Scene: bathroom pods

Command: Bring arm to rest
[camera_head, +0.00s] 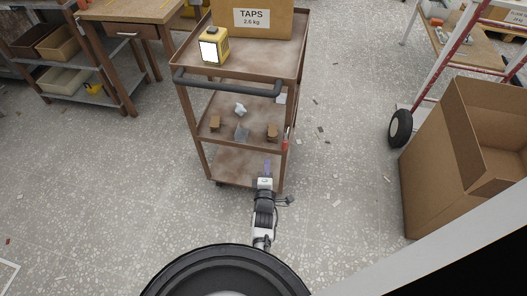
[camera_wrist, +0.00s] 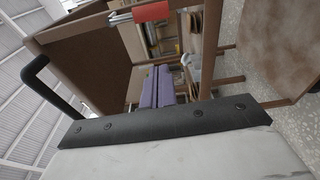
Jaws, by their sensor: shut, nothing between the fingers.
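My arm (camera_head: 263,215) reaches forward from my base, low down toward the brown cart (camera_head: 187,110). My gripper (camera_head: 267,166) has purple fingers and is in front of the cart's lower part. In the wrist view the purple fingers (camera_wrist: 157,88) lie together, shut and empty. The cart's frame and its black handle (camera_wrist: 45,85) surround the fingers in that view. I cannot tell whether the fingers touch the cart.
The cart carries a yellow lamp-like box (camera_head: 214,46), a "TAPS" carton (camera_head: 252,18) and small items on its middle shelf. A large open cardboard box (camera_head: 430,180) stands right. A workbench (camera_head: 125,12) is back left. Speckled floor left of the cart is mostly clear.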

